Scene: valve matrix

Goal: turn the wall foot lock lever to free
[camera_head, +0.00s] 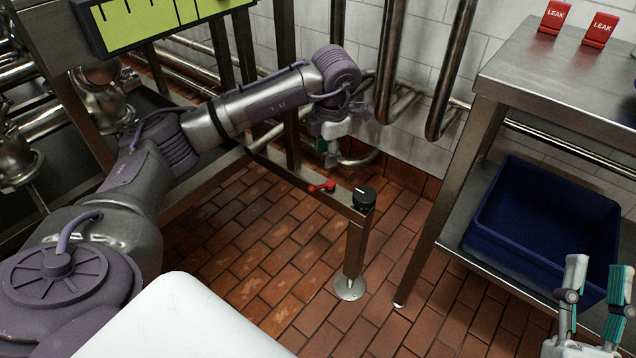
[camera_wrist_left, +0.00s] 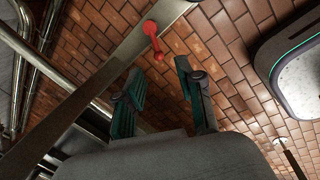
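A small red lever (camera_head: 322,186), the only lever I can make out, sits on the low metal rail of the frame near its front corner post. It also shows in the left wrist view (camera_wrist_left: 153,38), just beyond the fingertips. My left gripper (camera_head: 329,155) points down above the rail, apart from the lever. In the left wrist view its two fingers (camera_wrist_left: 159,72) are spread with nothing between them. My right gripper (camera_head: 598,268) is at the lower right in the head view, fingers apart and empty. Any lever marking is too small to read.
A black knob (camera_head: 364,197) tops the post beside the lever. Vertical pipes (camera_head: 391,60) run along the tiled wall behind. A steel table (camera_head: 560,75) with two red LEAK tags (camera_head: 556,17) and a blue crate (camera_head: 487,240) stands right. The brick floor (camera_head: 270,240) is clear.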

